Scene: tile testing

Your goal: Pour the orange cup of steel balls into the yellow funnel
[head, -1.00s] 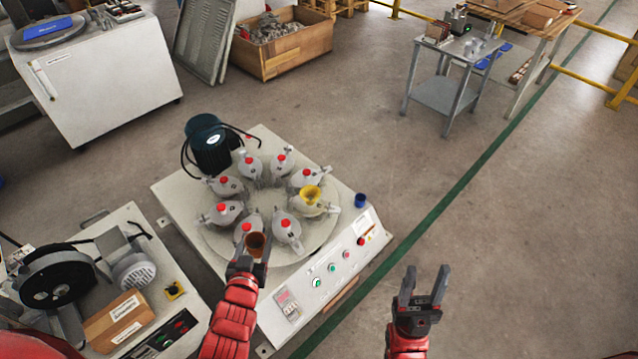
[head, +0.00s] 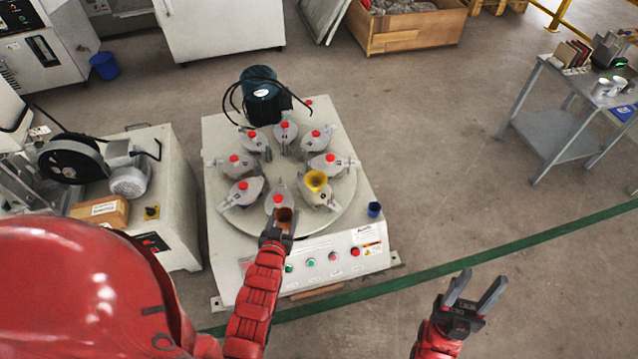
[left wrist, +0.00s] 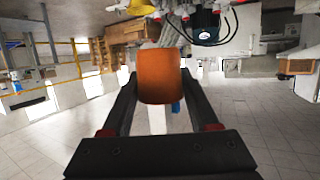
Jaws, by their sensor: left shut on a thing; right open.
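My left gripper (head: 274,233) is shut on the orange cup (head: 284,215), at the front edge of the round turntable. In the left wrist view the orange cup (left wrist: 159,78) sits between the two dark fingers. Its contents cannot be made out. The yellow funnel (head: 316,180) sits on one of the grey jars on the turntable, up and to the right of the cup and apart from it. The funnel also shows at the top edge of the left wrist view (left wrist: 142,6). My right gripper (head: 474,291) is open and empty, over the floor at the lower right.
Several grey jars with red caps ring the turntable (head: 337,217) of the white machine. A dark motor (head: 262,95) stands behind them. A small blue cup (head: 374,209) stands on the machine's right corner. Buttons line its front panel (head: 340,262).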

